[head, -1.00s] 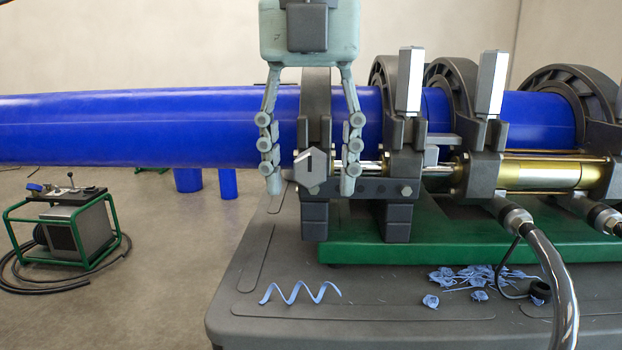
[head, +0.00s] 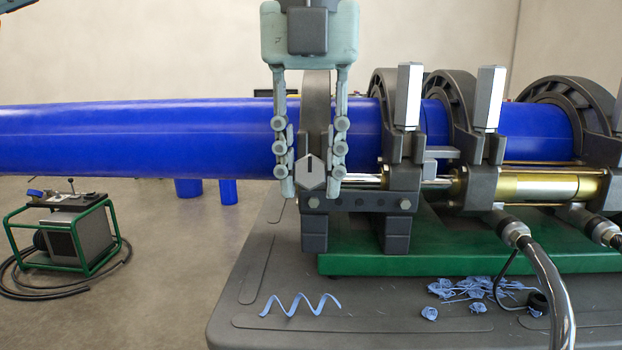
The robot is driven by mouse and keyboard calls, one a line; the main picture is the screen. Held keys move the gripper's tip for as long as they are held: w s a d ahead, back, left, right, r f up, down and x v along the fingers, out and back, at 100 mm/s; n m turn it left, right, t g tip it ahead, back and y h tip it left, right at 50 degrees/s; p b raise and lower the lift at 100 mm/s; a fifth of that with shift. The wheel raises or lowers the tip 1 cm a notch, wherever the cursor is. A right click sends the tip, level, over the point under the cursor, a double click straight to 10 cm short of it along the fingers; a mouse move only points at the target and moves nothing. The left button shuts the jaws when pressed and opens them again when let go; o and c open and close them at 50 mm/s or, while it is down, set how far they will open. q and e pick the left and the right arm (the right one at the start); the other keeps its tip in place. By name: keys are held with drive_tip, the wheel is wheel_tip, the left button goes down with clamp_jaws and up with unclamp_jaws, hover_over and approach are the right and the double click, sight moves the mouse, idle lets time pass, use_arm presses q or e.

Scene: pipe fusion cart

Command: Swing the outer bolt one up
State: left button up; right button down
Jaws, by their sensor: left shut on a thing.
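The outer bolt (head: 310,173) is at the leftmost clamp. Its grey hexagonal end faces me, low at the front of the clamp, so the bolt looks swung down; its shaft is hidden behind this end. The leftmost clamp (head: 316,100) arches over the blue pipe. My left gripper (head: 310,183) points down from above, in front of this clamp. Its two fingers stand on either side of the hexagonal end and are shut on it. The other clamps' bolts (head: 408,95) (head: 488,97) stand upright. My right gripper is out of view.
The blue pipe (head: 130,140) runs across behind my gripper. Brass cylinders (head: 545,186), hoses (head: 545,270) and a green base frame (head: 460,250) lie right. Blue shavings (head: 300,304) lie on the grey cart top (head: 380,320). A green-framed power unit (head: 65,235) stands on the floor left.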

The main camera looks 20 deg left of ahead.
use_arm(q)
drive_tip(key=shift+w+r, duration=0.2)
drive_tip(key=shift+r, duration=0.45)
drive_tip(key=shift+w+a+r+p, duration=0.15)
drive_tip(key=shift+w+r+p, duration=0.2)
drive_tip(key=shift+r+p, duration=0.3)
drive_tip(key=shift+w+a+r+p, duration=0.1)
drive_tip(key=shift+w+r+p, duration=0.2)
drive_tip(key=shift+r+p, duration=0.3)
drive_tip(key=shift+f, duration=0.15)
drive_tip(key=shift+w+a+r, duration=0.25)
drive_tip(key=shift+w+r, duration=0.6)
drive_tip(key=shift+r, duration=0.2)
